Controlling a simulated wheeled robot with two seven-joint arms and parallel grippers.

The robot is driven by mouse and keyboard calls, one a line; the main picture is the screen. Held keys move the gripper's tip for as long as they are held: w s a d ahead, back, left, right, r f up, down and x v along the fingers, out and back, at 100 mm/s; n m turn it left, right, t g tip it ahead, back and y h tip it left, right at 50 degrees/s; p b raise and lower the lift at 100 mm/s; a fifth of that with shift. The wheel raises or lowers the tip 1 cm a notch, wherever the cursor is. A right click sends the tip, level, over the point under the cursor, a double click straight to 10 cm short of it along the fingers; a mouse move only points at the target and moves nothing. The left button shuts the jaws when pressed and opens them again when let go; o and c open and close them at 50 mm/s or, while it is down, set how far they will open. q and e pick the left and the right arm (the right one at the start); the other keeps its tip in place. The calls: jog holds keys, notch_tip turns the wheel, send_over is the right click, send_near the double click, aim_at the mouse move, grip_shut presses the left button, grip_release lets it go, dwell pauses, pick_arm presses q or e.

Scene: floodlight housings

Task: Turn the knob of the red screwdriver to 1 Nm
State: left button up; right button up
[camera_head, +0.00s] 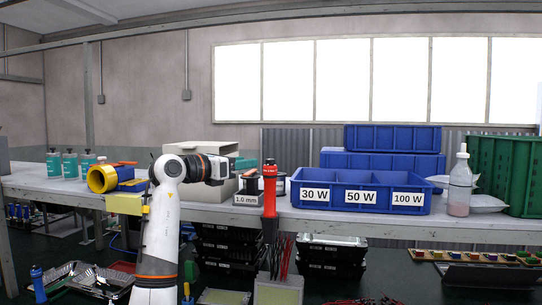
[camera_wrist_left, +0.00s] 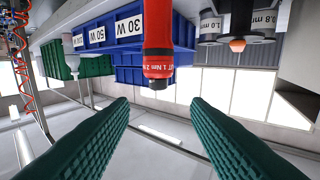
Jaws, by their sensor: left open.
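The red screwdriver (camera_head: 270,190) stands upright at the bench's front edge, with a dark top end. In the left wrist view the screwdriver (camera_wrist_left: 158,45) hangs upside down in the picture, with white markings near its end; "1 Nm" is legible among them. My left gripper (camera_head: 234,167) is to the left of the screwdriver's upper part, pointing towards it. Its two green fingers are spread wide in the left wrist view (camera_wrist_left: 160,108), with the screwdriver's end ahead of the gap and nothing between the fingers. My right gripper is in no view.
Right of the screwdriver is a blue divided bin (camera_head: 360,191) labelled 30 W, 50 W and 100 W. A spool labelled 1.0 mm (camera_head: 246,192) stands close on the left. A clear bottle (camera_head: 460,185) and a green crate (camera_head: 505,165) are farther right. A yellow roll (camera_head: 100,178) lies left.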

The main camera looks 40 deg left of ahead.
aim_at(269, 160)
pick_arm(q)
jog(key=w+p, duration=0.1)
jog(key=w, duration=0.2)
jog(key=w+p, duration=0.1)
jog(key=w, duration=0.2)
jog(key=w+d+p, duration=0.1)
jog(key=w, duration=0.2)
jog(key=shift+w+p, duration=0.2)
jog(key=shift+p, duration=0.2)
jog(key=shift+w+f, duration=0.1)
jog(key=shift+f, duration=0.05)
grip_shut()
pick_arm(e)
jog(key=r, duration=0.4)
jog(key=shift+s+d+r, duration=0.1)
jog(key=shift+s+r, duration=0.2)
pick_arm(q)
jog(key=shift+h, duration=0.3)
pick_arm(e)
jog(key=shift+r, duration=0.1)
